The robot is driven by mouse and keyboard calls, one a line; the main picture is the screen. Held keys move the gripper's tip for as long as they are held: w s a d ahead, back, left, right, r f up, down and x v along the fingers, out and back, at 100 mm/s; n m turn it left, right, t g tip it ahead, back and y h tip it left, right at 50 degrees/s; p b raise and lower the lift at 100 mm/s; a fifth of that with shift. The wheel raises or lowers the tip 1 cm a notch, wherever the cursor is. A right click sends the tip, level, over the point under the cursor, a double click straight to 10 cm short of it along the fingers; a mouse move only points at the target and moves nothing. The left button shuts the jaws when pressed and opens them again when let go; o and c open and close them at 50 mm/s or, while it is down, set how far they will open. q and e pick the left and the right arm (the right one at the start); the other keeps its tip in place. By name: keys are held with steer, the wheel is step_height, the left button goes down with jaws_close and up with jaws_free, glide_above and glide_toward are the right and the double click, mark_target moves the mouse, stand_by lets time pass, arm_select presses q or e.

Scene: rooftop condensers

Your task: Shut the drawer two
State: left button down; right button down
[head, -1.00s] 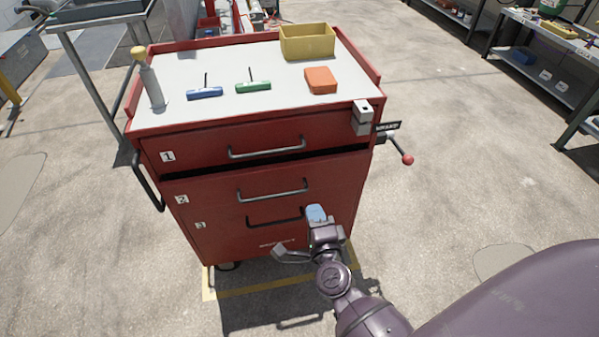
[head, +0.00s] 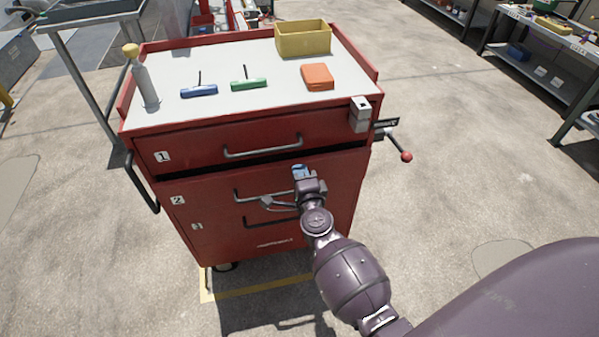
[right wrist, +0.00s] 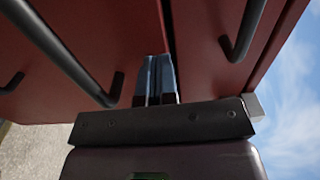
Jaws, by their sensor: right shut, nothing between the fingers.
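The red cabinet holds drawer two (head: 215,203), marked 2, with a grey bar handle (head: 250,194). Drawer two stands out a little, with a dark gap along its top below drawer one (head: 200,150). My right gripper (head: 300,172) is shut and empty, its bluish fingertips in front of the upper part of drawer two, right of the middle. The arm hides the handle's right end. In the right wrist view the fingertips (right wrist: 155,75) point at the red front of drawer two (right wrist: 120,30) beside its handle (right wrist: 60,55); contact is unclear. My left gripper is out of view.
Drawer three's handle (head: 265,221) is just below. On the cabinet top are a yellow bin (head: 303,42), an orange block (head: 317,77), blue and green tools and a grey bottle (head: 146,85). A red-knobbed brake lever (head: 405,156) sticks out right.

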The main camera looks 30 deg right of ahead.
mark_target(296, 159)
stand_by(0.3)
steer(key=x, duration=0.4)
steer(key=shift+w+r, duration=0.1)
steer(key=shift+w, duration=0.1)
steer(key=shift+d+r, duration=0.1)
steer(key=shift+r, duration=0.1)
steer(key=shift+r, duration=0.1)
